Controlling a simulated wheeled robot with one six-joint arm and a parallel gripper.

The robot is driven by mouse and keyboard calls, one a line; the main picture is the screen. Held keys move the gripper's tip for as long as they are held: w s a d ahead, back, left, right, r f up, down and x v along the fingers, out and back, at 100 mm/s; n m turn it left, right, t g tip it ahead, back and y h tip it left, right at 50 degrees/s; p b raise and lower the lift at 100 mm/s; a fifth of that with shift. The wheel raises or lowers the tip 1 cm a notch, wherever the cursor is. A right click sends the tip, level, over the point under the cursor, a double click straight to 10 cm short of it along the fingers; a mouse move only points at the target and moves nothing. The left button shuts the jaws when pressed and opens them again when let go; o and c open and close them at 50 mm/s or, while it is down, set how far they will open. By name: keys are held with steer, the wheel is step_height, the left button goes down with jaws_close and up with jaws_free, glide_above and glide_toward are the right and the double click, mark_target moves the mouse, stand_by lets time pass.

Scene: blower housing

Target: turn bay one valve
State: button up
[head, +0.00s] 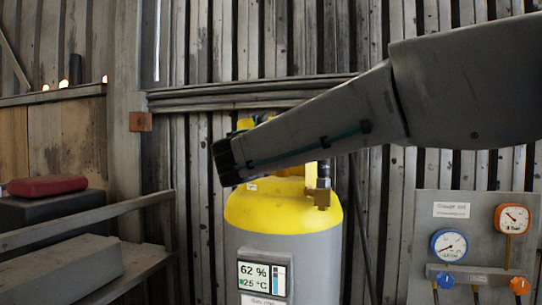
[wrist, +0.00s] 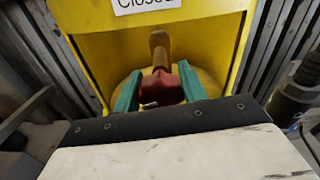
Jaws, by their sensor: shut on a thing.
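A red valve handle (wrist: 162,88) with a tan, brass-like stem sits inside a yellow collar (wrist: 110,55) in the wrist view. My gripper (wrist: 160,84) has its two teal fingers on either side of the red handle and is shut on it. A sign (wrist: 146,5), partly cut off and seeming to read "Closed", is on the collar above. In the head view the grey tank with a yellow top (head: 284,212) stands at the middle. My arm reaches across from the right to the tank's top and hides the handle and the fingertips there.
A display (head: 262,278) on the tank reads 62 % and 25 °C. A brass fitting (head: 321,197) juts from the tank's right side. A gauge panel (head: 480,255) stands at the right. A bench (head: 65,275) and a red case (head: 47,186) are at the left.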

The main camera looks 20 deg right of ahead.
steer(key=m, duration=0.4)
steer(key=shift+m, duration=0.4)
steer(key=m, duration=0.5)
steer(key=shift+m, duration=0.3)
steer(key=m, duration=0.5)
steer(key=shift+s+d+f, duration=0.1)
steer(key=m, duration=0.5)
steer(key=shift+m, duration=0.4)
steer(key=o, duration=1)
steer(key=shift+f, duration=0.1)
steer(key=shift+c, duration=0.2)
